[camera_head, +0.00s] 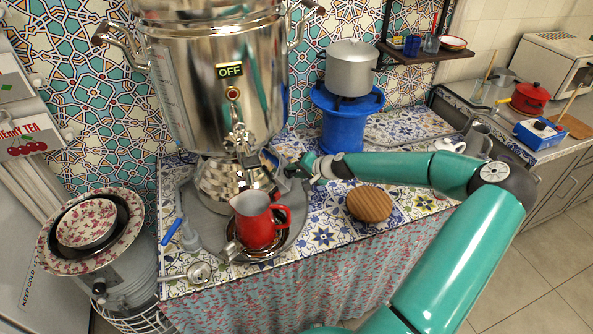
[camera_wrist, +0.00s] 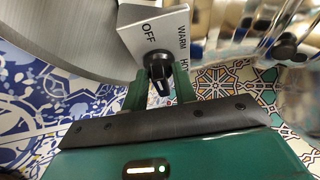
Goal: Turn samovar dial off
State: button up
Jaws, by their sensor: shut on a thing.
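The silver samovar (camera_head: 215,90) stands on a tray at the back of the tiled counter. A small sign on its body reads OFF in the head view. In the wrist view, the black dial (camera_wrist: 158,68) sits on a silver plate (camera_wrist: 160,32) marked OFF, WARM and a partly hidden third word. My gripper (camera_wrist: 158,92) is shut on the dial, with a green finger on each side of it. The dial's pointer direction is hard to tell. In the head view my gripper (camera_head: 292,168) is at the samovar's lower right, and the dial is hidden there.
A red pitcher (camera_head: 257,218) stands in front of the samovar on the round metal tray (camera_head: 205,232). A wooden disc (camera_head: 369,204) lies to the right, below my arm. A blue burner (camera_head: 345,120) with a steel pot (camera_head: 349,66) stands behind. Patterned bowls (camera_head: 88,222) are at left.

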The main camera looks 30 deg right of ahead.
dwell(0.3)
jog(key=shift+a, duration=0.1)
jog(key=o, duration=0.6)
jog(key=shift+o, duration=0.2)
jog(key=shift+s+d+r, duration=0.15)
jog(key=shift+s+d, duration=0.05)
jog(key=shift+s, duration=0.05)
jog(key=v, duration=1.3)
jog(key=shift+s, duration=0.1)
